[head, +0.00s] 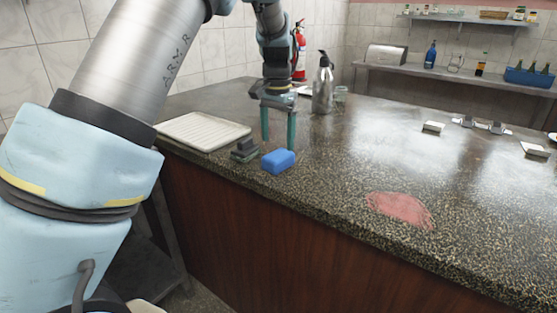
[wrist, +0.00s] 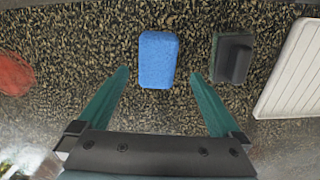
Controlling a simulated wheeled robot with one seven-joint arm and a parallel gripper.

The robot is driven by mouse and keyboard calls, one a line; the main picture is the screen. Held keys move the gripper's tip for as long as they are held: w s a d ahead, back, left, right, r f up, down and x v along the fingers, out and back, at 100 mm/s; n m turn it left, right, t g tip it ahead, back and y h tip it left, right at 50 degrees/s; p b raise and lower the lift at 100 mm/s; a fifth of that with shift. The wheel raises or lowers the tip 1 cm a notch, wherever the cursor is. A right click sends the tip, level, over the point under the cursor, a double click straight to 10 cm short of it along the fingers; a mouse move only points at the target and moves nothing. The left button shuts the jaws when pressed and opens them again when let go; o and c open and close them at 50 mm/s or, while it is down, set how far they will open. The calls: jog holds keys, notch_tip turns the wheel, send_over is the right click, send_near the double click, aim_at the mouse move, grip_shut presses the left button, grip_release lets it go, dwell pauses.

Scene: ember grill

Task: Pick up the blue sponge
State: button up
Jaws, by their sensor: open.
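The blue sponge (head: 278,161) lies on the speckled dark counter near its front edge. In the wrist view the blue sponge (wrist: 158,59) sits ahead of the fingertips, roughly centred between them. My gripper (head: 279,146) points down over the counter just behind the sponge, with its two green fingers apart.
A dark scrubber-like block (head: 244,150) lies just left of the sponge; it also shows in the wrist view (wrist: 233,58). A pale ribbed tray (head: 203,131) lies further left. A reddish patch (head: 400,209) marks the counter at right. A metal bottle (head: 322,88) stands behind my gripper.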

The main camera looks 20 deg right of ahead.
aim_at(279, 154)
jog(key=shift+s+f+p, duration=0.2)
jog(key=shift+f+p, duration=0.95)
jog(key=shift+f, duration=1.9)
jog(key=shift+c, duration=0.2)
jog(key=c, duration=1.3)
jog(key=shift+d, duration=0.1)
notch_tip(279, 154, up, 10)
jog(key=b, duration=0.2)
jog(key=shift+b, duration=0.35)
jog(key=o, duration=0.8)
jog(key=c, duration=0.6)
